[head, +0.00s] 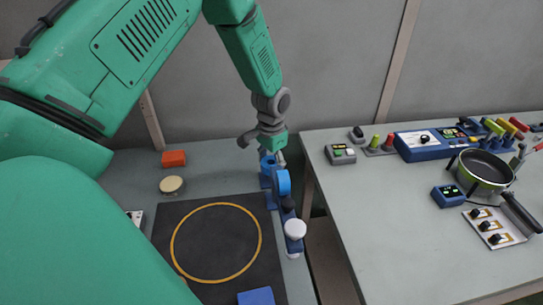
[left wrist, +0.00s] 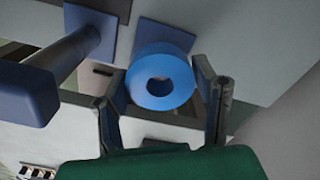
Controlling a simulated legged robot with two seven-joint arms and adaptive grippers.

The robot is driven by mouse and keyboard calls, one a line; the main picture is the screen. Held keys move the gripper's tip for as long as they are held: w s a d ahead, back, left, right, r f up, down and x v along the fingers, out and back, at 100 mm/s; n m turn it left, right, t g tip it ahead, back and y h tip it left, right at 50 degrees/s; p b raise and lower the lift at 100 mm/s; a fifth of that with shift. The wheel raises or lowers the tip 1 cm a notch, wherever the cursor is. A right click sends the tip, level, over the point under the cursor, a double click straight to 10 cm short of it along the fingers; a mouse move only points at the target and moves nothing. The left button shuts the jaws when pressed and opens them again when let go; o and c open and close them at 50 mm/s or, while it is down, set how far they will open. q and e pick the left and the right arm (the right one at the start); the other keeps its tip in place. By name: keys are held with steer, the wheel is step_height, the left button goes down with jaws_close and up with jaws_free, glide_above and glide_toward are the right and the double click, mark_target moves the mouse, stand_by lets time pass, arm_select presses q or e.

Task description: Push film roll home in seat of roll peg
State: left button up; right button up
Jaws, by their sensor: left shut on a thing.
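The film roll (left wrist: 140,85) is a bright blue ring between the two fingers of my left gripper (left wrist: 163,92) in the left wrist view. The gripper is shut on it, with a finger at either side. A blue square plate (left wrist: 160,34) lies behind the roll. I cannot tell whether a peg passes through the roll's hole. My right gripper is not in view.
A black mat (head: 185,278) with a yellow ring lies left. The right table (head: 390,235) carries a pan (head: 484,169) and several devices. An orange block (head: 174,158) sits behind.

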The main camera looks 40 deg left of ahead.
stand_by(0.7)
arm_select(q)
steer(key=shift+f+b, duration=0.8)
steer(key=shift+f, duration=1.25)
steer(key=o, duration=1.1)
steer(key=shift+r, duration=0.1)
steer(key=shift+r, duration=0.15)
step_height(320, 180, up, 10)
steer(key=shift+r, duration=0.75)
